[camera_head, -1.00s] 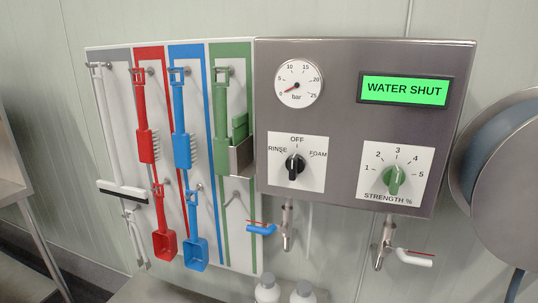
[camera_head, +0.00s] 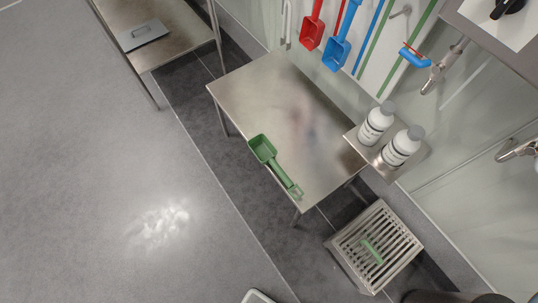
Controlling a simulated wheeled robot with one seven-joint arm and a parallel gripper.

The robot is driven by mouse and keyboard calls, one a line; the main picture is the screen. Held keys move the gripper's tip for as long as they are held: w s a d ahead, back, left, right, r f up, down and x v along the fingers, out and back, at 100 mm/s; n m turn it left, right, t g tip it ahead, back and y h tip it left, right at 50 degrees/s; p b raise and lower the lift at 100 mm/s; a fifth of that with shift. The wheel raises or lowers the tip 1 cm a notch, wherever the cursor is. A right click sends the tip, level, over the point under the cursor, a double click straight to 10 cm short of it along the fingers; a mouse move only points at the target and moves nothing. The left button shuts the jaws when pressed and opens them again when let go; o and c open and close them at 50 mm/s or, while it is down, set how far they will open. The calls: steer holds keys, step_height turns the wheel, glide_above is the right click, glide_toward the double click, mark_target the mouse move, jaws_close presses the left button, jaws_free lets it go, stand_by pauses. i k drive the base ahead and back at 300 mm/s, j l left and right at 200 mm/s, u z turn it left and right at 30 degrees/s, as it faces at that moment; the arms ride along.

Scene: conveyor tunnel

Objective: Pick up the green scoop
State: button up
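The green scoop (camera_head: 263,149) lies on the near edge of a small steel table (camera_head: 245,92) in the head view. Its square bowl points to the upper left. Its handle runs down to the right along the table edge and ends in a hook-like loop near the table's front corner. Part of the bowl seems to reach over the edge. My gripper is not in view.
Two white bottles (camera_head: 376,125) stand on a small steel shelf (camera_head: 384,169) right of the table. A slatted steel box (camera_head: 352,273) with a green item stands on the floor. Red (camera_head: 311,34) and blue (camera_head: 337,53) scoops hang on the wall. Open floor (camera_head: 110,200) lies left.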

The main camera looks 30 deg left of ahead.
mark_target(263, 149)
steer(key=i+j, duration=0.1)
steer(key=j, duration=0.3)
steer(key=i+j, duration=0.1)
steer(key=j, duration=0.35)
steer(key=i+j+u, duration=0.1)
steer(key=j, duration=0.3)
steer(key=i+j, duration=0.15)
steer(key=j, duration=0.25)
steer(key=i+j+u, duration=0.1)
steer(key=j, duration=0.35)
steer(key=i+j, duration=0.15)
steer(key=j, duration=0.25)
steer(key=i+j, duration=0.1)
steer(key=j, duration=0.3)
steer(key=i+j+u, duration=0.1)
steer(key=j, duration=0.3)
steer(key=i, duration=0.05)
